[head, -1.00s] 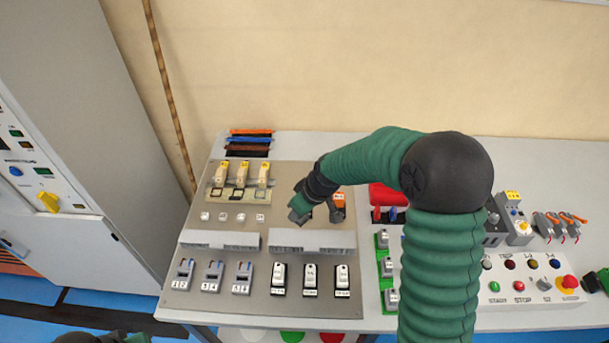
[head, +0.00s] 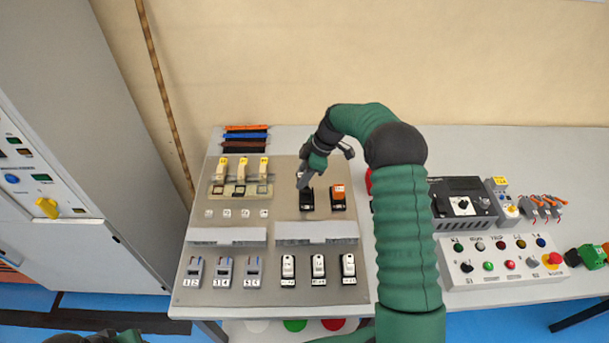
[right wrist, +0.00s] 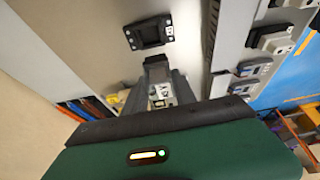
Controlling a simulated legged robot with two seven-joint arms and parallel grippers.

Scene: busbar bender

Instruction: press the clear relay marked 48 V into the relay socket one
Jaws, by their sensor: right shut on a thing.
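My right gripper (head: 304,178) is shut on a small, greyish clear relay just behind and above a black relay socket (head: 307,203). In the right wrist view the relay (right wrist: 158,78) is between the fingers, with a pale label whose print is too small to read. The empty-looking black socket (right wrist: 148,33) lies ahead of it, apart from the relay. An orange relay (head: 338,192) sits in the neighbouring socket to the right. Only dark green and black parts of my left arm show at the bottom left edge; its fingers are out of frame.
The grey panel (head: 285,220) also bears yellow-topped parts (head: 242,168), white duct strips (head: 316,231) and rows of breakers (head: 223,270). A push-button box (head: 500,262) stands to the right. A grey cabinet (head: 90,130) is at the left.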

